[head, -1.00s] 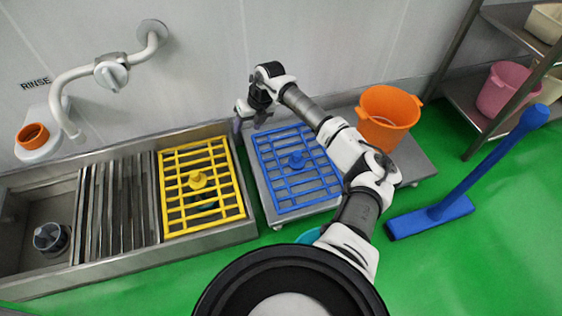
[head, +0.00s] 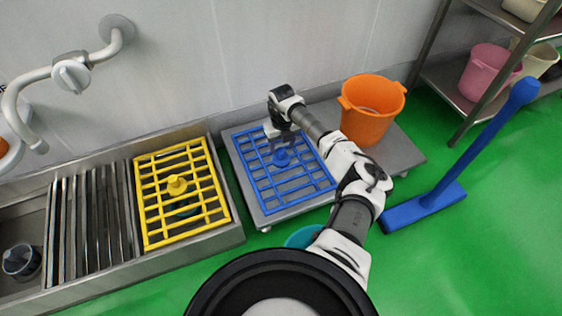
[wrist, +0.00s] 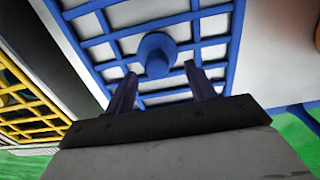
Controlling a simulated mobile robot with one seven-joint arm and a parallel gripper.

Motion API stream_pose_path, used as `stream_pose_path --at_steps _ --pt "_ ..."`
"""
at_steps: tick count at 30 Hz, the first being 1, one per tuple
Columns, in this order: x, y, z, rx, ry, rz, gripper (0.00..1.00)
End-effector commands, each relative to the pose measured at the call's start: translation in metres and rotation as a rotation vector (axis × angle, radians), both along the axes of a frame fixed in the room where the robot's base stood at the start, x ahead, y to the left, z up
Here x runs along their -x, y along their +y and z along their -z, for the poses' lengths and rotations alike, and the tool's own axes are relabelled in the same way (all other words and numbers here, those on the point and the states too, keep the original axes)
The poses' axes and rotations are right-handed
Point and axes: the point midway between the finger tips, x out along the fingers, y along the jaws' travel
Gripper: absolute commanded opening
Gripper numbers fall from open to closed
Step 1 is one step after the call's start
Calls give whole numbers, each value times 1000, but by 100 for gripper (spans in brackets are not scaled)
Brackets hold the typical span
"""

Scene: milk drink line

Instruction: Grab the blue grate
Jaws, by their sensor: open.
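The blue grate (head: 290,190) lies flat on a low metal cart, with a round knob (head: 281,157) at its middle. In the wrist view the blue grate (wrist: 100,45) fills the upper middle, and its knob (wrist: 157,53) is just beyond the fingertips. My gripper (wrist: 155,75) is open and empty, its two fingers apart on either side of the knob's line. In the head view my gripper (head: 283,140) is over the far part of the grate, close to the knob. I cannot tell the exact height between them.
A yellow grate (head: 182,222) lies on the steel trough (head: 228,232) to the left. An orange bucket (head: 368,125) stands on the cart (head: 405,155), right of the blue grate. A blue squeegee-like tool (head: 425,207) stands on the green floor at right. A steel shelf (head: 440,80) is at the back right.

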Motion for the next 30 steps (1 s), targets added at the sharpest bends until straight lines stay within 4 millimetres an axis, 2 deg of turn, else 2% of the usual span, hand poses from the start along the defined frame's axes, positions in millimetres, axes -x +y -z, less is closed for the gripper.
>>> stream_pose_path --at_steps 9,17,20,30 --pt "2 4 46 -1 2 2 55" --pt "2 3 48 1 0 1 55" --pt "2 3 48 0 0 0 44" --pt "2 3 48 0 0 0 0"
